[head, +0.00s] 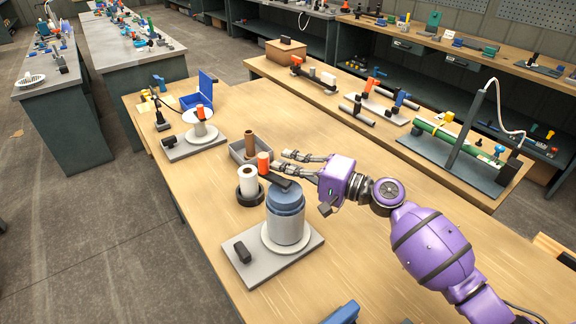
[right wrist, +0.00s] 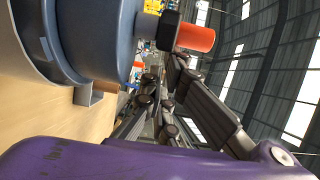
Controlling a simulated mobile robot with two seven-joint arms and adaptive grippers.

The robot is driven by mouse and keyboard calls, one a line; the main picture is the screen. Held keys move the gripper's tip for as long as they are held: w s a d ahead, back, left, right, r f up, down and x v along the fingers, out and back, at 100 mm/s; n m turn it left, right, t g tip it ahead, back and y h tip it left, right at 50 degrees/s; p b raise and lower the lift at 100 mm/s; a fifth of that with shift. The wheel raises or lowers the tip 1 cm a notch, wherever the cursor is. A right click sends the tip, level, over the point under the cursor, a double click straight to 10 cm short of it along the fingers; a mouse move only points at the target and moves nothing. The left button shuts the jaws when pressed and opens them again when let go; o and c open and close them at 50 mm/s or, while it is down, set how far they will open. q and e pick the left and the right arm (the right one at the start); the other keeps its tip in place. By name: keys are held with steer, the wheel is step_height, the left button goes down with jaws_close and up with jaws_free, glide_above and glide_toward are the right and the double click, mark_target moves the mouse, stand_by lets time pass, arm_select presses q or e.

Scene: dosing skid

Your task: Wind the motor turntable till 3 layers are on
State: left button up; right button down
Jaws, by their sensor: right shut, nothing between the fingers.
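The motor turntable stands on a grey base plate (head: 236,262) at the front of the table. A blue-grey motor (head: 287,200) stands upright on its pale disc (head: 264,238), its lower part lighter grey; I cannot count any layers there. A black crank arm (head: 274,180) on top carries an orange handle (head: 263,163), which also shows in the right wrist view (right wrist: 195,38). My right gripper (head: 279,160) is shut and empty, its fingertips just right of the handle. In the right wrist view its dark fingers (right wrist: 180,105) lie beside the motor and below the handle. My left gripper is out of view.
A white roll (head: 248,182) on a black base and a grey tray (head: 240,150) with a brown roll stand behind the motor. A smaller turntable (head: 190,143) and a blue open box (head: 205,90) lie farther back. The table to the left front is clear.

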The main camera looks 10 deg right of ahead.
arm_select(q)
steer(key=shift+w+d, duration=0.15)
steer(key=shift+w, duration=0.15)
arm_select(e)
steer(key=v, duration=1.1)
steer(key=shift+s+r, duration=0.2)
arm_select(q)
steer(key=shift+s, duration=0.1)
